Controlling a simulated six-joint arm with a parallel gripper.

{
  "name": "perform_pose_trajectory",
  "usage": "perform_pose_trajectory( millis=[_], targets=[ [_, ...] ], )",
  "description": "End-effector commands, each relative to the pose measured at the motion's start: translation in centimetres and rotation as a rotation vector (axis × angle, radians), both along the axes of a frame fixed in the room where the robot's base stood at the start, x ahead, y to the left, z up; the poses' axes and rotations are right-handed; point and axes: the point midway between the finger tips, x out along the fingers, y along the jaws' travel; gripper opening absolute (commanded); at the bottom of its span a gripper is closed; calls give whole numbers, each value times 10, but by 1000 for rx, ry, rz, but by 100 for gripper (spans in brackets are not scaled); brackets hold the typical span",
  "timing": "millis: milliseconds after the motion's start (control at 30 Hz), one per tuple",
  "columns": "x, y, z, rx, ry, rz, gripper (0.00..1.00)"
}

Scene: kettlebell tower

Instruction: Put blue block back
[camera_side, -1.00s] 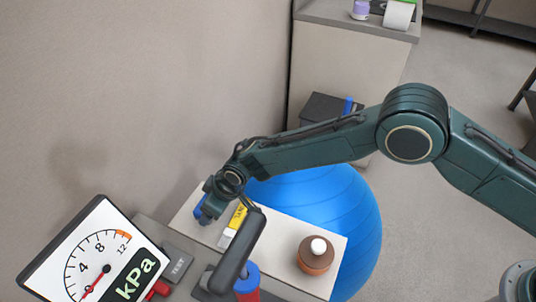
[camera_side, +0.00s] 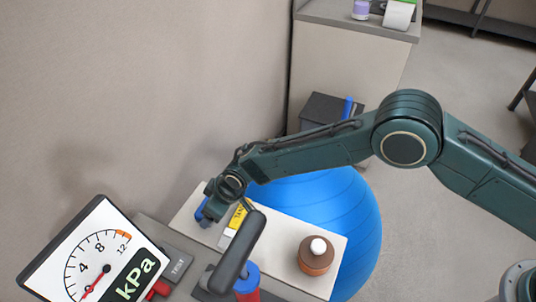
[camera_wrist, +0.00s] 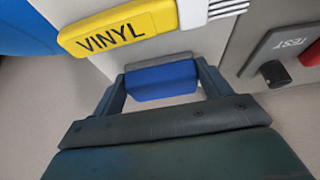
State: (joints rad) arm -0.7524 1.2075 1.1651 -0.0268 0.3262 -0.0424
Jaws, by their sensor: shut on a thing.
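The blue block (camera_wrist: 162,81) is between the two fingers of my gripper (camera_wrist: 162,85) in the wrist view, and the fingers are shut on it. In the side view the blue block (camera_side: 202,217) shows partly at the left end of a pale board, below my gripper (camera_side: 212,212), which hides much of it. The pale board (camera_side: 275,268) lies over a big blue ball (camera_side: 325,200). I cannot tell whether the block touches the board.
A brown bottle with a white cap (camera_side: 315,255) stands on the board's right part. A pump with a dark handle (camera_side: 238,250), a kPa gauge (camera_side: 95,255) and a TEST box (camera_side: 178,264) are at the front left.

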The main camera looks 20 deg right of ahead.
Motion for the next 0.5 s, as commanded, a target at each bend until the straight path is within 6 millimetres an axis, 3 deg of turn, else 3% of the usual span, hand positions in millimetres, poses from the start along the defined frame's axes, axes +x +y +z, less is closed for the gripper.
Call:
perform_pose_trajectory(
  millis=[67, 100, 200, 233, 400, 500],
  targets=[
    [0, 0, -1, 1, -1, 0, 38],
    [0, 0, -1, 1, -1, 0, 73],
    [0, 0, -1, 1, -1, 0, 70],
    [0, 0, -1, 1, -1, 0, 83],
    [0, 0, -1, 1, -1, 0, 84],
    [0, 0, -1, 1, -1, 0, 100]
  ],
)
